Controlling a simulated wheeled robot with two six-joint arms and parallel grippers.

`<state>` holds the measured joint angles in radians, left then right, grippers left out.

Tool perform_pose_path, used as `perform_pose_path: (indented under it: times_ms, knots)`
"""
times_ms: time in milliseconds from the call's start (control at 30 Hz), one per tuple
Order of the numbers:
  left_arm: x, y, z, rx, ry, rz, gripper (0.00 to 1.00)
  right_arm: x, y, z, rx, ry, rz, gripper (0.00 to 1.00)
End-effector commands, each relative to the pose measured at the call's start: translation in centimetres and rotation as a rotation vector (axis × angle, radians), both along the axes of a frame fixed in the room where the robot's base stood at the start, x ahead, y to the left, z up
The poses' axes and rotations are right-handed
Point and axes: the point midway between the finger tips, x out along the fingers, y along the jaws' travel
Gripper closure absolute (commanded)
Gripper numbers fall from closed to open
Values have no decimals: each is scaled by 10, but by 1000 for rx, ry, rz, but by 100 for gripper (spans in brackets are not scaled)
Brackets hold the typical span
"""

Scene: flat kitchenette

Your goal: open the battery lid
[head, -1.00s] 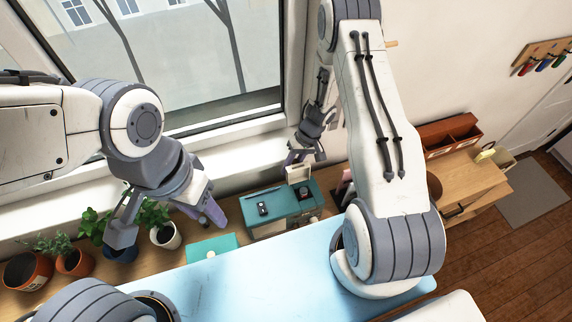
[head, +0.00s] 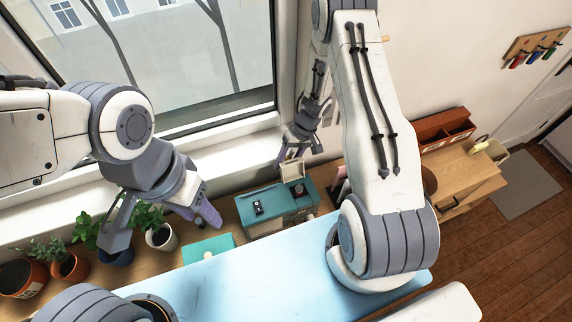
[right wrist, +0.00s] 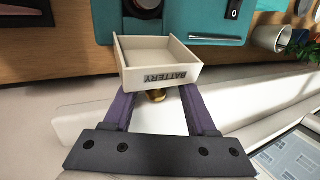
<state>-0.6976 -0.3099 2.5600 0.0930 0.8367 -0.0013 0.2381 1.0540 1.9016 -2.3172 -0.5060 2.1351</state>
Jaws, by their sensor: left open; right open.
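A teal box-shaped device (head: 258,223) stands on the wooden counter below the window. Its cream battery lid (head: 292,172) stands up at the device's rear right corner. In the right wrist view the lid (right wrist: 158,77) is a shallow, hollow cream piece marked "BATTERY", its lettering upside down. A brass-coloured knob (right wrist: 156,96) shows just below it. My right gripper (right wrist: 157,100) is open, with its purple fingers on either side of the knob; I cannot tell whether they touch the lid. My left gripper (head: 165,232) is open and empty, above the potted plants left of the device.
Potted plants (head: 68,266) line the counter at the left. A teal flat item (head: 207,249) lies left of the device. A light blue tabletop (head: 240,285) is in front, largely bare. The window and sill are behind. A reddish-brown organiser (head: 445,130) stands at the right.

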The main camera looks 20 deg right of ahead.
Motion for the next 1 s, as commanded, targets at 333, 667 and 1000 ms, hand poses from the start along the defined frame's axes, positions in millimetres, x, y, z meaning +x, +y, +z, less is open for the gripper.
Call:
perform_pose_path:
  times_ms: [333, 667, 1000]
  knots:
    - [0, 0, -15, -1, -1, 0, 50, 6, -27, 61, -3, -5, -2, 43]
    - [0, 0, -18, -1, -1, -1, 50, 6, -35, 82, -2, 0, -1, 43]
    - [0, 0, -18, -1, -1, -1, 50, 6, -35, 82, -2, 0, 0, 43]
